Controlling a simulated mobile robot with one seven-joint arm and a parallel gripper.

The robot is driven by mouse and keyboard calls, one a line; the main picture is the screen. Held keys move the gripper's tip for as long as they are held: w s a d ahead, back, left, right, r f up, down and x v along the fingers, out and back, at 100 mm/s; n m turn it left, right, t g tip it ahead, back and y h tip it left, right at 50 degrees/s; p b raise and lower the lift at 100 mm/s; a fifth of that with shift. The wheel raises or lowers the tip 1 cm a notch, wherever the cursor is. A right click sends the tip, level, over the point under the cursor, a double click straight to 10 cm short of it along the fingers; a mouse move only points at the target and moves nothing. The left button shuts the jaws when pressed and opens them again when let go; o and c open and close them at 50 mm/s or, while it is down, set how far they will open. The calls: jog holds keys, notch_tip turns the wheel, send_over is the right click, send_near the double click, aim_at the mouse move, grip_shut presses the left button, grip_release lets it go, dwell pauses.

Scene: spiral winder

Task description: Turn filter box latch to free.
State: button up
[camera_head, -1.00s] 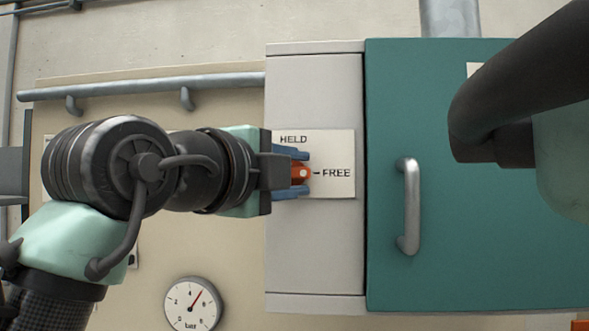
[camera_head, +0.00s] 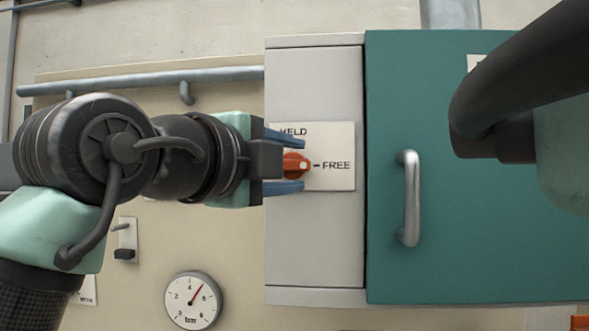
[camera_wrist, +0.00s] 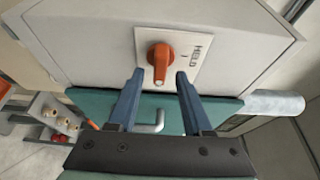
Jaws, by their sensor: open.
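The orange-red latch knob (camera_head: 296,165) sits on a white label plate (camera_head: 335,150) on the grey side of the filter box (camera_head: 315,235). Its white mark points right, at the word FREE. It also shows in the wrist view (camera_wrist: 160,60), with the plate's HELD word to its right. My gripper (camera_head: 292,160) is open, with one blue finger above the knob and one below it in the head view.
A teal door (camera_head: 480,230) with a metal handle (camera_head: 408,198) is right of the grey panel. A pressure gauge (camera_head: 192,300) and a small switch (camera_head: 125,240) are on the wall below my arm. A horizontal pipe (camera_head: 150,82) runs above it.

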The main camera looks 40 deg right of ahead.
jog(key=b+v, duration=0.4)
jog(key=v, duration=0.7)
jog(key=shift+a, duration=0.3)
jog(key=w+a+f+n+t+y, duration=0.2)
jog(key=w+a+n+t, duration=0.15)
jog(key=n+t, duration=0.45)
jog(key=w+a+f+n+t+y, duration=0.1)
jog(key=w+a+n+t+y, duration=0.1)
jog(key=a+n+t, duration=0.55)
jog(key=s+a+f+n+t+y, duration=0.3)
jog(key=s+a+n+t+y, duration=0.3)
jog(key=n+y, duration=0.7)
jog(key=s+a+n, duration=0.1)
jog(key=n, duration=0.3)
jog(key=shift+s+a+f, duration=0.2)
jog(key=shift+a+f, duration=0.05)
